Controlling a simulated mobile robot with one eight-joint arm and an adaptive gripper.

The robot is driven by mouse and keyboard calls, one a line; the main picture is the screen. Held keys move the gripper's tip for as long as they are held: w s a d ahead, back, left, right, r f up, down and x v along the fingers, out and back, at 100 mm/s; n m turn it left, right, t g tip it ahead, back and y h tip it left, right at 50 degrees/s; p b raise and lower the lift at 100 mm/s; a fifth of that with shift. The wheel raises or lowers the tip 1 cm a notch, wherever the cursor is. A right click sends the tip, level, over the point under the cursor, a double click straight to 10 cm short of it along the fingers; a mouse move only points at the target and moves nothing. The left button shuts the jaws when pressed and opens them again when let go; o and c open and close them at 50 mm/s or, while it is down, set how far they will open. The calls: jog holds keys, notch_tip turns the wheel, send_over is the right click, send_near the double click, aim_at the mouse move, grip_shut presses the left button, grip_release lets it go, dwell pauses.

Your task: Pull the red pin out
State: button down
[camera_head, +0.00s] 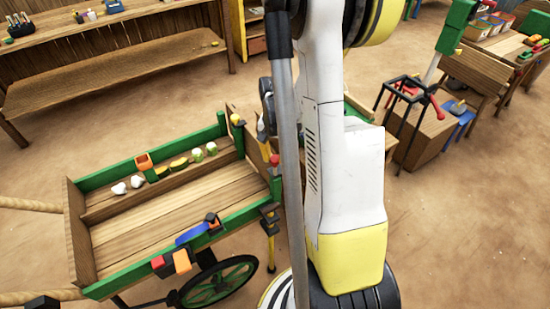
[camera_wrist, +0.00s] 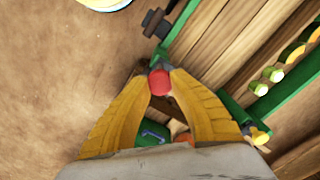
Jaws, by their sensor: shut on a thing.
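The red pin (camera_wrist: 159,83) shows in the wrist view as a short red head between the tips of my gripper (camera_wrist: 159,80). The two yellow fingers are closed on it, one on each side. A red head (camera_head: 274,160) also shows in the head view at the right end of the green-edged cart (camera_head: 147,274), beside my arm. The pin's lower part is hidden, so I cannot tell how deep it sits. In the head view my gripper is mostly hidden behind my arm.
The cart holds several pale, yellow and green items along its back ledge. An orange block (camera_head: 182,261) and a blue piece (camera_head: 192,234) are on its front rail. A yellow knob (camera_head: 236,119) stands at the back corner. A black frame with a red handle (camera_head: 437,108) stands right.

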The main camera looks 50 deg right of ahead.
aim_at(275, 158)
jog(key=c, duration=1)
grip_release()
notch_tip(275, 158, up, 12)
jog(key=s+a+r+n+t, duration=0.1)
jog(key=a+n, duration=0.3)
jog(key=a, duration=0.4)
jog(key=s+a+r+n+t, duration=0.2)
jog(key=a+r+n+t, duration=0.1)
jog(key=a, duration=0.6)
jog(key=s+a+r+n+t, duration=0.2)
jog(key=a+r+n+t, duration=0.1)
jog(key=a, duration=0.5)
jog(key=shift+s+a+r+n, duration=0.25)
jog(key=shift+r+n, duration=0.35)
jog(key=shift+n, duration=0.2)
